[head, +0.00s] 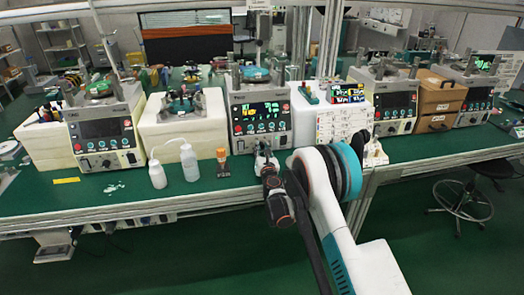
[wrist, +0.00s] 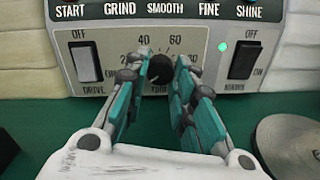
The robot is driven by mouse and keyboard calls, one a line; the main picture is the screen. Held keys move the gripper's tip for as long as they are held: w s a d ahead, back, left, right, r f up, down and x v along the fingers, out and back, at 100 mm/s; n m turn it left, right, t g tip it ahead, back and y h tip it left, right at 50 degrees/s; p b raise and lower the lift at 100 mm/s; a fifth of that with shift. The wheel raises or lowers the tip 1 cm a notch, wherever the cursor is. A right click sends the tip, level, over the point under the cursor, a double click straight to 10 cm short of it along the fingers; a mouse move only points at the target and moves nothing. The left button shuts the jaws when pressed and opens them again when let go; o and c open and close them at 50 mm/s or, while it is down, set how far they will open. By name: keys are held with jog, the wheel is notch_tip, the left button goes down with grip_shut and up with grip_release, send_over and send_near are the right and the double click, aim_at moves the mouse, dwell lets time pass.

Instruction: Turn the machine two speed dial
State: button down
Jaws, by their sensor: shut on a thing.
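The lapping machine in front of my arm (head: 262,112) stands on the green bench, with a lit display. Its speed dial (wrist: 159,70) is a black knob on a scale plate with numbers such as 40 and 60, in the middle of the wrist view. My gripper (wrist: 160,85) has its two teal-and-grey fingers on either side of the knob and is shut on it. The fingers hide part of the scale. In the head view my arm (head: 330,185) reaches to the machine's lower front, and the dial is hidden there.
An OFF/DRIVE switch (wrist: 86,62) is left of the dial and another OFF/ON switch (wrist: 245,60) is right, by a green light (wrist: 223,46). Squeeze bottles (head: 189,163) and an orange-capped bottle (head: 222,164) stand left of my arm. Other machines (head: 103,135) line the bench.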

jog(key=m, duration=0.5)
jog(key=shift+m+g, duration=0.3)
jog(key=shift+m, duration=0.1)
jog(key=m, duration=0.5)
jog(key=shift+y, duration=0.3)
jog(key=m, duration=1.1)
jog(key=shift+m, duration=0.3)
jog(key=shift+y, duration=0.3)
jog(key=c, duration=1.3)
grip_release()
jog(key=shift+r, duration=0.1)
